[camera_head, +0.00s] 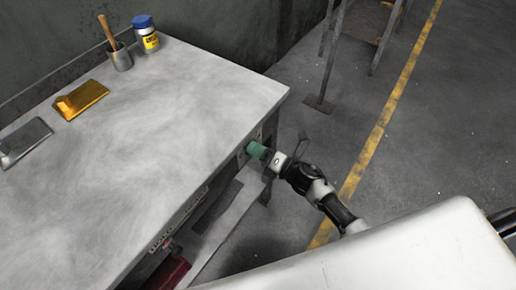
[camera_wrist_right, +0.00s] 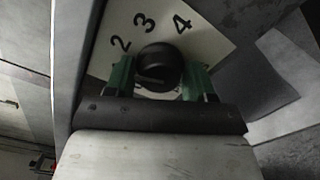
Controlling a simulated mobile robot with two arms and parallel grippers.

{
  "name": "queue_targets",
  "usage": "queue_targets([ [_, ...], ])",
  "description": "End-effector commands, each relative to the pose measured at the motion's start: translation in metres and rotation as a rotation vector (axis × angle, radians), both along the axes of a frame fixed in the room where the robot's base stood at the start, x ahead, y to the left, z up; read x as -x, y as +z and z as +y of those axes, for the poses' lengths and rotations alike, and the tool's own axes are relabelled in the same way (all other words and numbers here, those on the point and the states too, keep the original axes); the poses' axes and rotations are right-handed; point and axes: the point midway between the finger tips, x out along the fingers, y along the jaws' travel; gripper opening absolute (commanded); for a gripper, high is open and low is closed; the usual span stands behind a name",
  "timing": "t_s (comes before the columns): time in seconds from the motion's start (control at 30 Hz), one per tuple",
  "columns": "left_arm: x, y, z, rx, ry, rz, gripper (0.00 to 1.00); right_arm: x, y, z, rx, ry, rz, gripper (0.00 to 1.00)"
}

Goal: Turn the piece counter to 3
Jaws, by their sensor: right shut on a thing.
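The piece counter is a black round knob (camera_wrist_right: 158,68) on a pale dial plate (camera_wrist_right: 112,40) in the right wrist view. The numbers 2, 3 and 4 show on the plate around the knob's far side. The rest of the dial is hidden by my gripper. My right gripper (camera_head: 257,150) reaches the counter at the table's right end in the head view. Its green fingers (camera_wrist_right: 160,78) are shut on the knob, one on each side. I cannot tell which number the knob points to. My left gripper is not in view.
The grey worktable (camera_head: 150,120) holds a gold-coloured piece (camera_head: 82,99), a grey metal piece (camera_head: 24,142), a cup with a wooden handle (camera_head: 119,57) and a blue-lidded jar (camera_head: 146,36). A red object (camera_head: 168,272) sits below the table's front edge. Floor is open on the right.

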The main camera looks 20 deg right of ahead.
Motion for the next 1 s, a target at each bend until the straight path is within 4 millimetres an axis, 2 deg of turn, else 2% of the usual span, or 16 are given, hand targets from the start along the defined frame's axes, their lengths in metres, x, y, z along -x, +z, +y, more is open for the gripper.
queue_targets([
  [0.7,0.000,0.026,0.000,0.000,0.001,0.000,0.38,0.000,0.001,-0.001,-0.526,-0.001,0.414,0.31],
  [1.0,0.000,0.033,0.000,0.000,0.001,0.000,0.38,0.000,0.000,-0.001,-0.691,-0.002,0.542,0.31],
])
